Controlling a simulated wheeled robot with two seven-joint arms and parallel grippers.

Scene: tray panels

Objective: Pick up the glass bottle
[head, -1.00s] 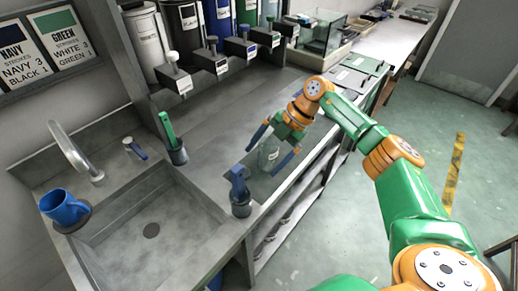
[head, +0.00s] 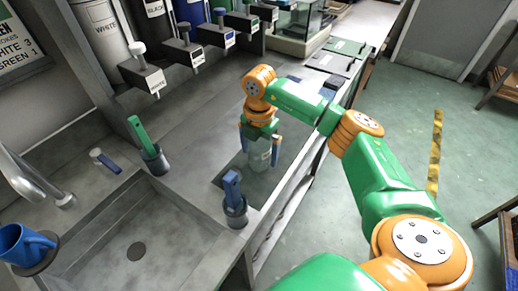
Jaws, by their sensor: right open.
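The clear glass bottle (head: 259,160) stands upright on a dark mat (head: 238,172) on the counter, to the right of the sink. My right gripper (head: 261,146) is above it, pointing down. Its blue fingers are spread, one on each side of the bottle's upper part. The bottle's top is hidden behind the gripper. I cannot tell whether a finger touches the glass. My left gripper is not in view.
A grey cup with a blue-handled tool (head: 235,205) stands just in front of the bottle. A cup with a green-handled tool (head: 149,150) is to the left. A blue mug (head: 22,245) is beside the sink (head: 150,225). Labelled dispensers (head: 145,75) line the back.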

